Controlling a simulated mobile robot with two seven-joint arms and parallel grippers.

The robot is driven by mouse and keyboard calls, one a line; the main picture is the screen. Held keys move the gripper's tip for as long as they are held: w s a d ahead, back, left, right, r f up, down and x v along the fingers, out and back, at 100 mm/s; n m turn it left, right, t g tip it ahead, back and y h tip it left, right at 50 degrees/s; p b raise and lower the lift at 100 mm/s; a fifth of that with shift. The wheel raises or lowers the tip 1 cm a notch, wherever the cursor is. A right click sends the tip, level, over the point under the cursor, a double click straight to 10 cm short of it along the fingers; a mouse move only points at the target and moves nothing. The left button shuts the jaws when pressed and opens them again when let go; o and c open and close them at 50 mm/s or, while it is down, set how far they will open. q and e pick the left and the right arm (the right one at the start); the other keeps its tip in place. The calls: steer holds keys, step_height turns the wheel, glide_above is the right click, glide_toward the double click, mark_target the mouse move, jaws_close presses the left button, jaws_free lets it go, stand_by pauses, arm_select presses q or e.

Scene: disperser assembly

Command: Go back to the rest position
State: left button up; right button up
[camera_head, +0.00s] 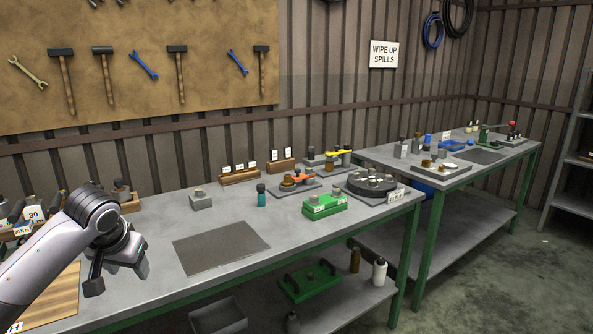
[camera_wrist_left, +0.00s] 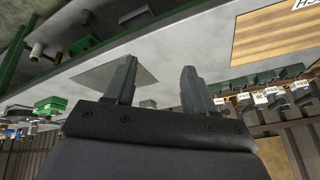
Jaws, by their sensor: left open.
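My left gripper (camera_head: 118,277) comes in from the left over the near left part of the workbench (camera_head: 150,229). In the left wrist view the left gripper (camera_wrist_left: 160,68) shows two dark fingers apart, with nothing between them. The dark grey mat (camera_head: 221,248) lies flat to the right of the gripper and also shows past the fingers in the wrist view (camera_wrist_left: 117,67). My right gripper is in neither view.
A wooden board (camera_head: 55,300) lies below my left arm. A teal bottle (camera_head: 261,195), a green box (camera_head: 324,205) and a dark round carousel (camera_head: 372,185) stand farther right. A second bench (camera_head: 440,172) stands beyond.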

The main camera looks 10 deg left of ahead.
arm_select(q)
steer(key=s+d+f+m+t+h, duration=0.15)
steer(key=s+d+f, duration=0.25)
steer(key=d+f, duration=0.45)
steer(key=s+d+f+m+t+h, duration=0.1)
steer(key=s+d+f+m+h, duration=0.15)
steer(key=d+f, duration=0.65)
steer(key=s+f+t, duration=0.1)
steer(key=s+f, duration=0.4)
steer(key=s, duration=0.4)
steer(key=s+d+f+t, duration=0.1)
steer(key=s+f+t, duration=0.1)
steer(key=s+f, duration=0.3)
steer(key=s, duration=0.4)
steer(key=shift+s+d+n+h, duration=0.25)
steer(key=shift+s+n+h, duration=0.05)
steer(key=shift+s, duration=0.1)
